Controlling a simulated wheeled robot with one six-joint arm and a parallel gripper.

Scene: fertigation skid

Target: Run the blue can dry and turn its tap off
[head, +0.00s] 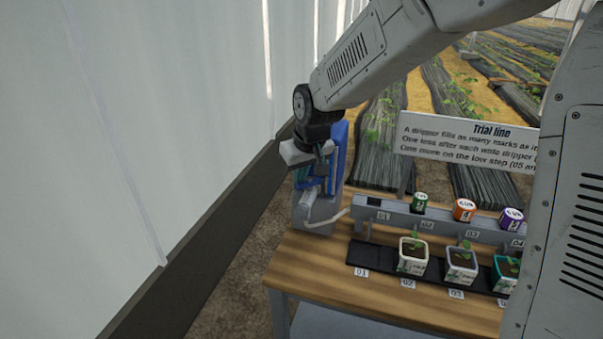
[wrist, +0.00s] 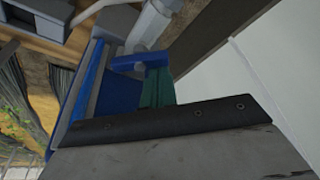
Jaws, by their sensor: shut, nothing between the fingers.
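The blue can (head: 339,150) stands at the far left end of the bench, on a grey stand (head: 312,212), partly hidden behind my gripper (head: 324,182). My gripper is shut and empty, pointing down right in front of the can; I cannot tell whether it touches it. In the wrist view, blue parts of the can (wrist: 92,85) and a blue crossbar (wrist: 142,62) show close ahead, with a dark green piece (wrist: 158,88) below the bar. I cannot make out the tap or its setting. A pale pipe (head: 328,220) runs from the stand to the rail.
A grey rail (head: 440,222) carries green (head: 420,202), orange (head: 464,210) and purple (head: 511,218) capped items. Seedling pots (head: 412,256) stand on a black strip before it; the place at 01 is empty. A sign (head: 465,140) stands behind. A pale wall (head: 150,130) is left.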

